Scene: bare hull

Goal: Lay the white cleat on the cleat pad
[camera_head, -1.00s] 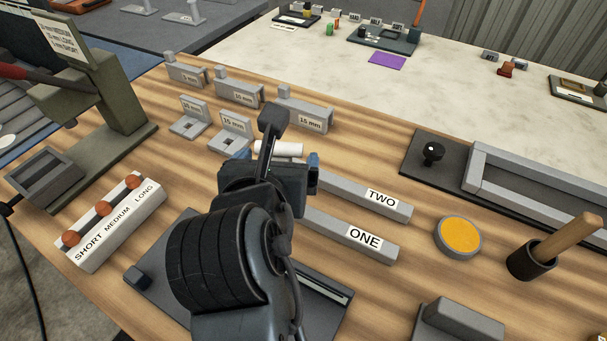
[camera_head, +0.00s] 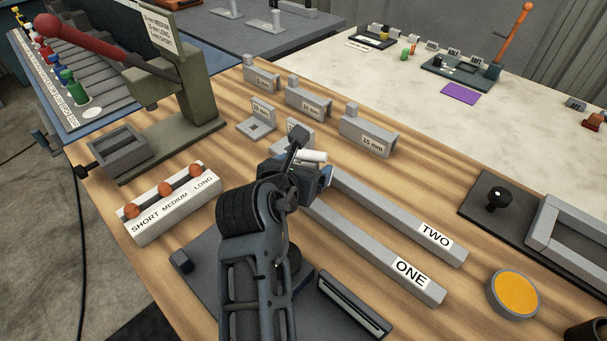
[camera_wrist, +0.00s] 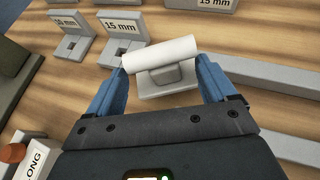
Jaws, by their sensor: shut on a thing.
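A white cylindrical bar, which I take for the white cleat (camera_head: 315,156), lies across my gripper (camera_head: 305,171). In the wrist view, the blue fingers of my gripper (camera_wrist: 160,65) are shut on the cleat's (camera_wrist: 160,53) two ends. A grey stepped block (camera_wrist: 168,80) shows just below the bar; I cannot tell whether they touch. No surface is clearly marked as the cleat pad. A purple patch (camera_head: 460,94) lies on the pale far table, and a round orange-topped pad (camera_head: 514,293) stands at the right of the wooden bench.
Grey rails marked ONE (camera_head: 380,257) and TWO (camera_head: 400,220) run to the right of my gripper. Grey gauge blocks (camera_head: 366,138) stand behind it. A box with orange knobs (camera_head: 170,207) and a red-handled lever press (camera_head: 190,100) are at the left. Bare wood shows between them.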

